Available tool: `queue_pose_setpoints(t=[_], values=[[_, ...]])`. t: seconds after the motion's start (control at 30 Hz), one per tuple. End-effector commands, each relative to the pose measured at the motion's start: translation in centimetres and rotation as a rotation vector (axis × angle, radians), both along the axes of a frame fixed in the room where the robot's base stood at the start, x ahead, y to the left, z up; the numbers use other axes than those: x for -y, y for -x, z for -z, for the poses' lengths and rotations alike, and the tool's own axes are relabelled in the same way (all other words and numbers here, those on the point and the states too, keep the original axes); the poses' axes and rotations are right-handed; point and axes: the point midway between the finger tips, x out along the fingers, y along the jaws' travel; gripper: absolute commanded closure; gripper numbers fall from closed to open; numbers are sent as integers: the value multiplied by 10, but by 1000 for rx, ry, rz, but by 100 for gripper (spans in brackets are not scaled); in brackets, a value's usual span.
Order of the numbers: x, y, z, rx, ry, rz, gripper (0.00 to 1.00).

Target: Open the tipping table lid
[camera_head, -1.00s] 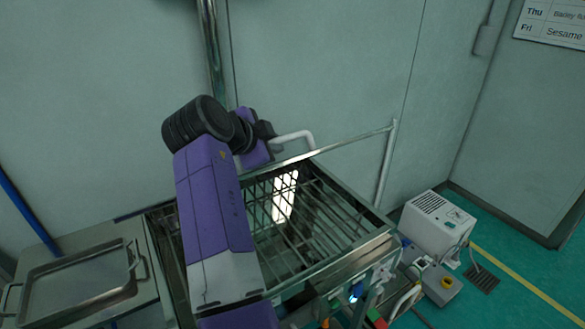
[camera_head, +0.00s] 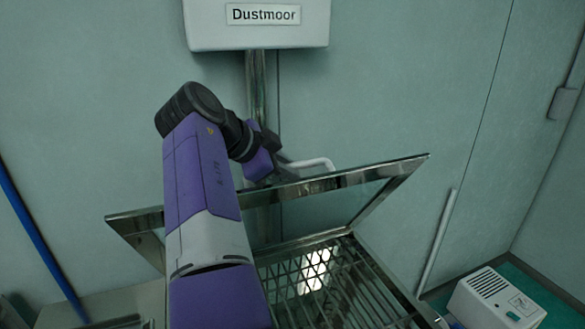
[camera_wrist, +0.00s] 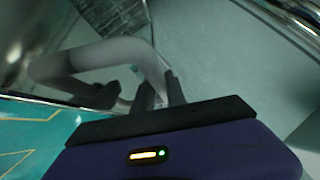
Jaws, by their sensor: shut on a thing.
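The lid (camera_head: 345,179) of the tipping table is a metal frame with a clear pane, tilted up above the table with its near edge raised. Its pale bent handle (camera_head: 318,163) is on the raised edge; it also shows in the wrist view (camera_wrist: 95,55). My gripper (camera_head: 282,162) is at the handle, behind my purple arm. In the wrist view its dark fingers (camera_wrist: 159,90) are shut on one leg of the handle. The table's metal grid (camera_head: 325,285) shows below the lid. My arm hides the left part of the lid and table.
A sign box reading Dustmoor (camera_head: 262,22) hangs on a metal post (camera_head: 257,85) behind the lid. A white unit (camera_head: 495,300) stands on the floor at the right. A blue pole (camera_head: 40,240) leans at the left.

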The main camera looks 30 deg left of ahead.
Motion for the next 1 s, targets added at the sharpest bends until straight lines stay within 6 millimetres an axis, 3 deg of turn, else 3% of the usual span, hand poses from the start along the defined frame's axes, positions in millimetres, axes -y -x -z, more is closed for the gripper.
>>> queue_pose_setpoints(t=[0.47, 0.5, 0.6, 1.0], values=[[-1, 1, 2, -7, 5, -1, 100], [-1, 1, 2, -8, 5, -1, 78], [-1, 1, 2, -7, 6, -1, 62], [-3, 6, -3, -4, 4, -1, 62]])
